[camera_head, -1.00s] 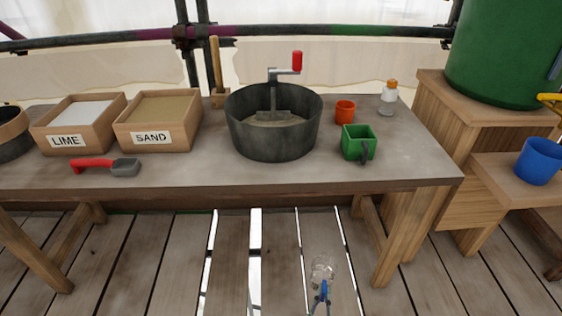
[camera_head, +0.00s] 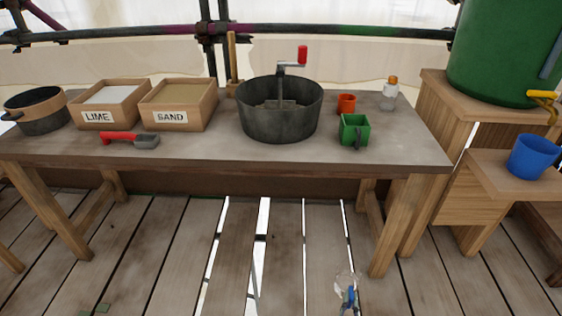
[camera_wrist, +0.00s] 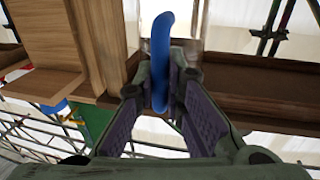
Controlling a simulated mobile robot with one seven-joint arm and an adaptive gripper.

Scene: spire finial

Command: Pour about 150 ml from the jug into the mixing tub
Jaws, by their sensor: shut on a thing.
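The mixing tub (camera_head: 280,122) is a dark grey round tub with a red-handled crank and paddle, standing on the workbench right of centre. A clear vessel with a blue handle, which looks like the jug (camera_head: 347,280), is low in the head view, in front of the bench and over the floorboards. My gripper (camera_wrist: 162,82) is shut on the blue handle (camera_wrist: 160,60) in the wrist view. The jug is well apart from the tub. Its clear body is hard to make out, and I cannot tell its liquid level.
A blue bucket (camera_head: 531,156) stands right, below the green barrel (camera_head: 505,50).

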